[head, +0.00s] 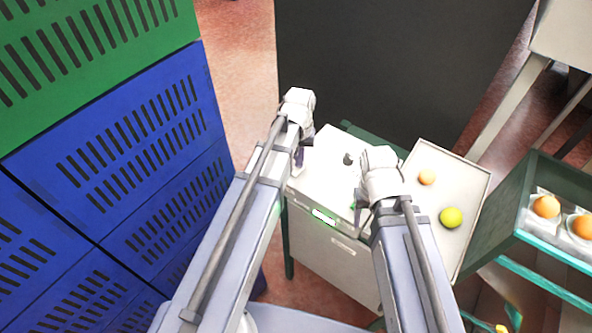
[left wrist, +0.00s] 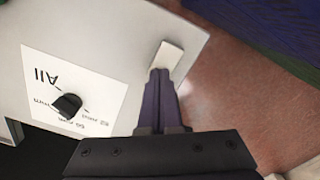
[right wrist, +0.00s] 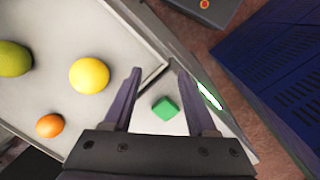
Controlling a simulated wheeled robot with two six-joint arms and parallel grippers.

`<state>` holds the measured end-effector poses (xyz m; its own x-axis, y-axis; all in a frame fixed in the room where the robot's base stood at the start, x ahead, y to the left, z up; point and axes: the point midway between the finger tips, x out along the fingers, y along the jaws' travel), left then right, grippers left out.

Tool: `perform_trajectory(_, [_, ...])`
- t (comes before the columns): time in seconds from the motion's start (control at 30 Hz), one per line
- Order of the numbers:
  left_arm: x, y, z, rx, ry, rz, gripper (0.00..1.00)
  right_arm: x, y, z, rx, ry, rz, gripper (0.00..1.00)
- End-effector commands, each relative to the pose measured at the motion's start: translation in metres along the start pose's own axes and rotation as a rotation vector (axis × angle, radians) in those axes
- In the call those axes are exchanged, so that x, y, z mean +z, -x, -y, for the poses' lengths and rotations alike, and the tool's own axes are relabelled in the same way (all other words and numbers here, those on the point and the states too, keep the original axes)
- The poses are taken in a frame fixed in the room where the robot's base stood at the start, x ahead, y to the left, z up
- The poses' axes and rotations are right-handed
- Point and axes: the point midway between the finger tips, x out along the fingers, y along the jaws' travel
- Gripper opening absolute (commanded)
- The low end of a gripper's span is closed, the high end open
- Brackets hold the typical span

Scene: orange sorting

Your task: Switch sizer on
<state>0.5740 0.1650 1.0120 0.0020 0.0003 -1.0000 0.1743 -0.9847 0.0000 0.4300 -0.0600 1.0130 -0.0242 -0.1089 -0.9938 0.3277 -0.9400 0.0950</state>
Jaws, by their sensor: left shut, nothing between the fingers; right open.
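The sizer (head: 325,175) is a white box with a black dial (head: 348,158) on top. The dial (left wrist: 67,105) sits on a white label reading "All" in the left wrist view. A green strip (head: 323,216) glows on the front. My left gripper (left wrist: 160,78) is shut and empty, its tips at a small white rectangular piece (left wrist: 166,60) near the sizer's edge; I cannot tell whether they touch. My right gripper (right wrist: 158,78) is open and empty above the sizer's other end. A green square piece (right wrist: 165,108) shows between its fingers.
A pale tray (head: 479,185) holding round fruit, including a yellow-green one (head: 451,217), adjoins the sizer's right. Stacked blue crates (head: 150,165) and a green crate (head: 90,45) stand at left. A teal-framed rack (head: 545,245) with oranges stands at far right. A dark panel (head: 390,60) stands behind.

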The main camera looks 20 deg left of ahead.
Motion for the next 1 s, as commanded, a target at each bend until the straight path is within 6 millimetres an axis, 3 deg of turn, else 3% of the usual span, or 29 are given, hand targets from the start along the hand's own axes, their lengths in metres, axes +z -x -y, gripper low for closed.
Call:
perform_trajectory(0.27, [0.001,0.010,0.000,0.000,0.000,0.002,0.00,0.001,0.010,-0.001,0.000,0.000,0.000,0.57])
perform_trajectory(1.0, [0.001,0.067,0.000,0.000,0.000,0.002,0.00,0.004,0.067,-0.006,-0.002,-0.007,0.000,0.57])
